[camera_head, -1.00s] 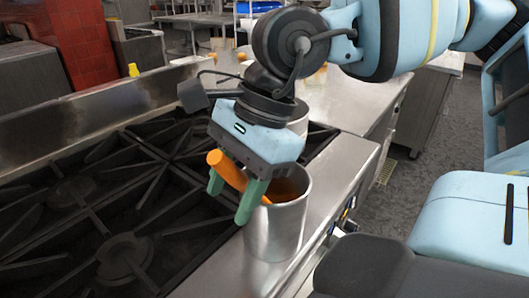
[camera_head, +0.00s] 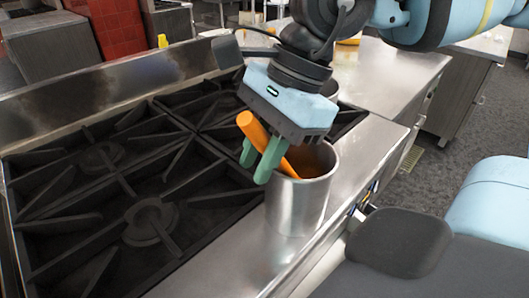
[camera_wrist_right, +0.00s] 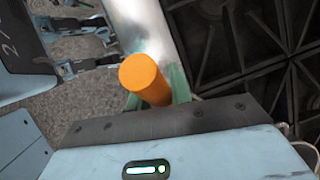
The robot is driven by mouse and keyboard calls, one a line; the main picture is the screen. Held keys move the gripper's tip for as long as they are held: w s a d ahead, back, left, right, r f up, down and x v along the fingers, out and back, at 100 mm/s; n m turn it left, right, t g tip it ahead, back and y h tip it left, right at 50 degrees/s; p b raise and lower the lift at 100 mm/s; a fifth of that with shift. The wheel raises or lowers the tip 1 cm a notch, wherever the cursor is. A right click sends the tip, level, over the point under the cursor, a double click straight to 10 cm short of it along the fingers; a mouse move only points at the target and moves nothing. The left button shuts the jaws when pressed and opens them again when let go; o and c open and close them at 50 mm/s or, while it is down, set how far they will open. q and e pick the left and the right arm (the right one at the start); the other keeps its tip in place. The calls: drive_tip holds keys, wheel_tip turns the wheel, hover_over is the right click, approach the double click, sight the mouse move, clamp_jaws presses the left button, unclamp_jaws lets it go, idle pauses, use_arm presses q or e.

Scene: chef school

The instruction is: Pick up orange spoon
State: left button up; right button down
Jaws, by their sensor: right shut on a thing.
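The orange spoon (camera_head: 254,130) shows as a thick round orange handle, tilted with its top end to the upper left. Its lower part goes down over the rim into a steel pot (camera_head: 296,208), where its end is hidden. My right gripper (camera_head: 254,172) has its green fingers shut on the handle, at the pot's left rim. In the right wrist view the handle's round end (camera_wrist_right: 140,74) points toward the camera, with a green finger (camera_wrist_right: 180,84) behind it. My left gripper is not in view.
A black stove with iron grates (camera_head: 150,215) lies left of the pot. The pot stands on the steel counter strip (camera_head: 345,165) along the stove's edge. A yellow bottle (camera_head: 163,41) stands behind the stove. Grey floor is open at the right.

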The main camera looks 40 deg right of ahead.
wheel_tip(320, 180, up, 17)
drive_tip(key=p, duration=0.1)
drive_tip(key=s+d, duration=0.3)
drive_tip(key=d, duration=0.5)
drive_tip(key=s+d+b, duration=0.1)
drive_tip(key=s+d, duration=0.2)
drive_tip(key=d, duration=0.6)
